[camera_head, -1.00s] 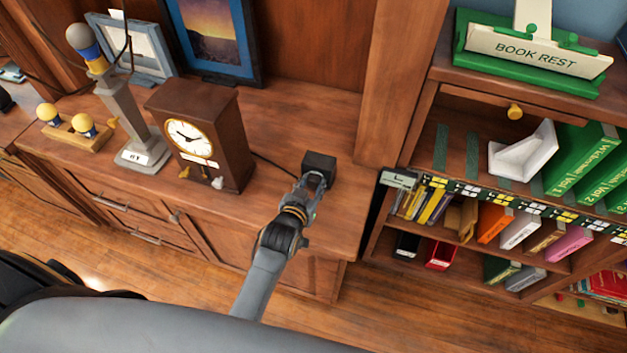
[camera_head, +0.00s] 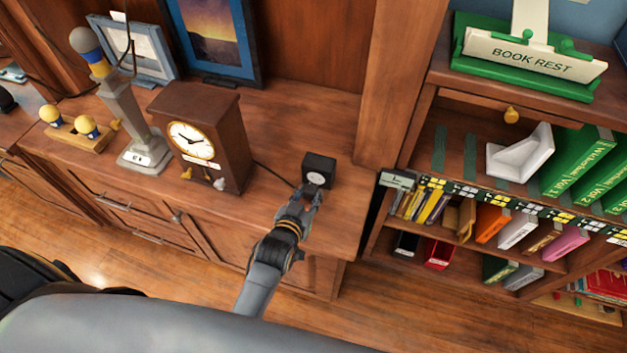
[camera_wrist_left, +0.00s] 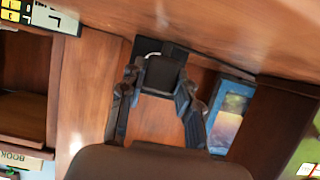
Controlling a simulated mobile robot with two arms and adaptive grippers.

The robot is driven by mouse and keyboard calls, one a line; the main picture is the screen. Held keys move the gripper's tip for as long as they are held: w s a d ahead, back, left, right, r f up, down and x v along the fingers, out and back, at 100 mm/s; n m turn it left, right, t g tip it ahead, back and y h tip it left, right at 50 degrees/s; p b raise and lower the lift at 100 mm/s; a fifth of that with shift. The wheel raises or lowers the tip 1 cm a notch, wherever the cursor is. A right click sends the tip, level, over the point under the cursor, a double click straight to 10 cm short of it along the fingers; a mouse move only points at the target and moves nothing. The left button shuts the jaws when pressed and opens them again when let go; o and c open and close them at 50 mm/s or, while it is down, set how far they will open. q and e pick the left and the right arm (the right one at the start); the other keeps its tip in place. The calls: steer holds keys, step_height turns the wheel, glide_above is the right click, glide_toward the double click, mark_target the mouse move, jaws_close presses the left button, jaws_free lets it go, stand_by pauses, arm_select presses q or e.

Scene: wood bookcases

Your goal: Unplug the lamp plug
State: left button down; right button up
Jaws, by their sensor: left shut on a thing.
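The lamp (camera_head: 128,118) is a grey column on the dresser with a blue and yellow collar and a grey, unlit-looking bulb on top. A black socket box (camera_head: 319,166) with a pale round face stands near the dresser's right end. My left gripper (camera_head: 311,193) is just in front of that face. In the left wrist view its two fingers close on a dark block, the plug (camera_wrist_left: 160,76). The black box (camera_wrist_left: 178,52) and part of its pale face show behind the plug. The plug is mostly hidden by the fingers in the head view. My right gripper is not in view.
A brown clock (camera_head: 215,130) stands left of the socket, with a dark cord running between them. A bulb rack (camera_head: 78,138) and picture frames (camera_head: 214,40) are farther left and behind. A bookcase (camera_head: 480,215) stands right. The dresser top beside the socket is clear.

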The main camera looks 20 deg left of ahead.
arm_select(q)
steer(key=shift+s+p, duration=0.55)
steer(key=shift+s, duration=0.85)
